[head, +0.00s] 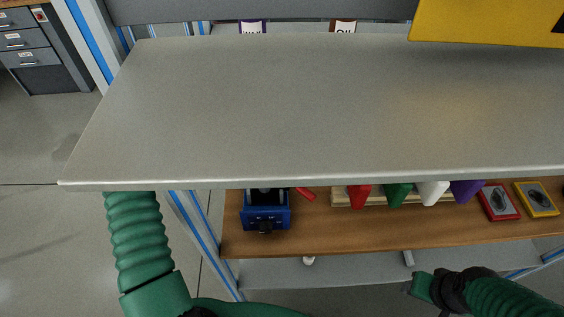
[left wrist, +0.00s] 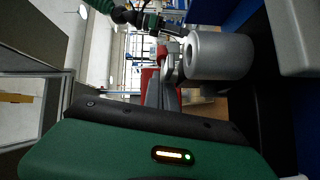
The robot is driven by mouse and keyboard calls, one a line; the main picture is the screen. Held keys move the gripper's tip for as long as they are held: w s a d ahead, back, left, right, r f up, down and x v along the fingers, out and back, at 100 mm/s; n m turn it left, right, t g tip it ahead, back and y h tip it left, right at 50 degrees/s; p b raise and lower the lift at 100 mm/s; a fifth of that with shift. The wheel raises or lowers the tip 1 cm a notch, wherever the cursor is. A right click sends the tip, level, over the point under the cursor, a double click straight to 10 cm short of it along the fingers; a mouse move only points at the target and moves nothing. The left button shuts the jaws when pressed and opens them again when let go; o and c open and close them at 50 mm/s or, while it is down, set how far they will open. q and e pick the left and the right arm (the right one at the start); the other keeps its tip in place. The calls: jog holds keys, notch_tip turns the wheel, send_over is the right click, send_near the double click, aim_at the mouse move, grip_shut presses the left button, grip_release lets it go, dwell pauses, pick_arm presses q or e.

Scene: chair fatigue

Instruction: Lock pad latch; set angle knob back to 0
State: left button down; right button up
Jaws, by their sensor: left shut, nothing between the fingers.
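In the left wrist view my left gripper (left wrist: 166,72) is shut and empty, its grey fingers pointing away from the green wrist housing. A thick grey cylinder with a hole in its end (left wrist: 215,55) is close to the right of the fingertips; I cannot tell whether they touch. A red part (left wrist: 160,53) shows just beyond the fingertips. I cannot identify the pad latch or the angle knob with certainty in either view. In the head view the large grey panel (head: 300,105) hides much of what lies beneath it.
A wooden shelf (head: 330,238) lies below the panel. It carries a blue device with a black knob (head: 264,217), several coloured pieces in a rack, a red box (head: 498,202) and a yellow box (head: 537,199). A yellow board (head: 490,22) overhangs top right. Floor is open at left.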

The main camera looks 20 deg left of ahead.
pick_arm(q)
jog(key=b+v, duration=0.1)
jog(key=v, duration=0.9)
jog(key=shift+f, duration=0.2)
jog(key=shift+d+r, duration=0.1)
jog(key=shift+d, duration=0.15)
